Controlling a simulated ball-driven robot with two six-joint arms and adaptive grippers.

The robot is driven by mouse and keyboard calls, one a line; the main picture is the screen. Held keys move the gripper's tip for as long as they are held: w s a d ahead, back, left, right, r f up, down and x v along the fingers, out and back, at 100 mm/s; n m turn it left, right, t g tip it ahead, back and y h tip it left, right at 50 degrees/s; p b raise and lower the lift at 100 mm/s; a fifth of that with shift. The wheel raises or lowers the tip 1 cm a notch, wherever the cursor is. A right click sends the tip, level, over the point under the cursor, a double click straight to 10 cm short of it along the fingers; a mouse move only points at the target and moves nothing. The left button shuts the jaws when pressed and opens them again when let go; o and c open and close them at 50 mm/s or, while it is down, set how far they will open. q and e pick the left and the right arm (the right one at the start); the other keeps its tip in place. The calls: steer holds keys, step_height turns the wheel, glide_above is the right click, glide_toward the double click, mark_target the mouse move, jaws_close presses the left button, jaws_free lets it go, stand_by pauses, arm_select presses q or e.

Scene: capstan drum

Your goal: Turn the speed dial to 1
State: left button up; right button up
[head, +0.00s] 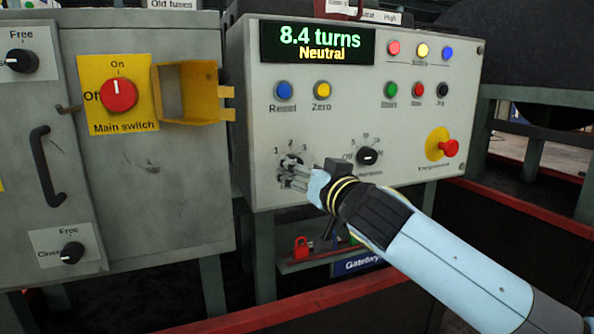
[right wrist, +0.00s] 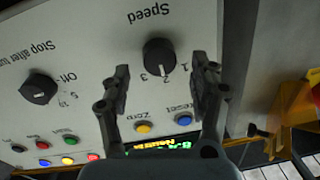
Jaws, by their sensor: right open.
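My right gripper (right wrist: 159,76) is open, with one finger on each side of the dial. No clear contact with the dial shows. In the head view my right gripper (head: 291,174) covers most of the dial. My left gripper is in neither view.
The stop-after-turns knob (head: 368,156) is close to the right of my gripper. The display (head: 318,42) reads 8.4 turns, Neutral. A red emergency button (head: 448,148) is farther right. A yellow guard (head: 190,92) sticks out at the left.

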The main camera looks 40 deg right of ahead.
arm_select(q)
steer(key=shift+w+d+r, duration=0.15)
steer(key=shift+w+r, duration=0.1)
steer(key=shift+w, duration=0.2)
arm_select(e)
steer(key=shift+w+d, duration=0.25)
steer(key=shift+w, duration=1)
steer(key=c, duration=1.2)
